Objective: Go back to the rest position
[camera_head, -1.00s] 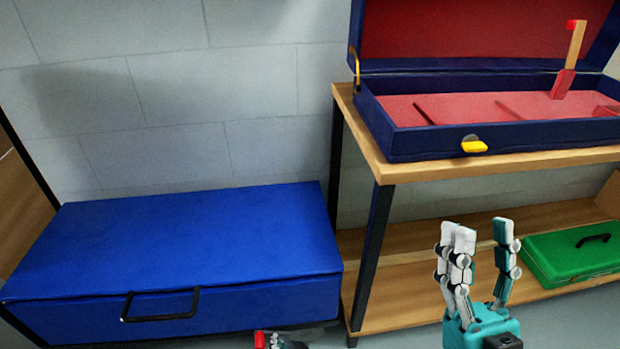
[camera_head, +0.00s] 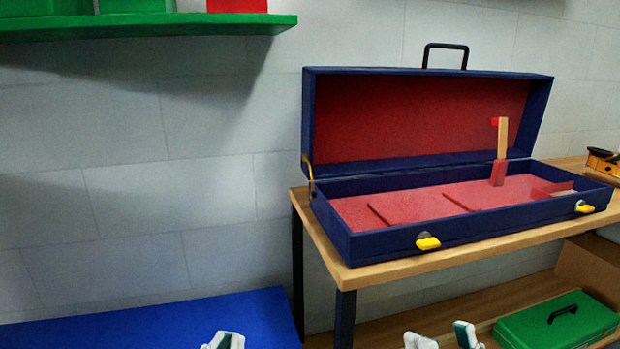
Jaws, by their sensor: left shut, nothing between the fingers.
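My right gripper (camera_head: 443,338) shows at the bottom edge in front of the lower shelf. Its fingers stand apart with nothing seen between them. The rest of both grippers is below the picture.
An open dark blue violin case (camera_head: 375,245) with red lining stands on the wooden bench (camera_head: 400,268). A green box (camera_head: 545,330) sits on the lower shelf. A green wall shelf (camera_head: 130,27) is at upper left.

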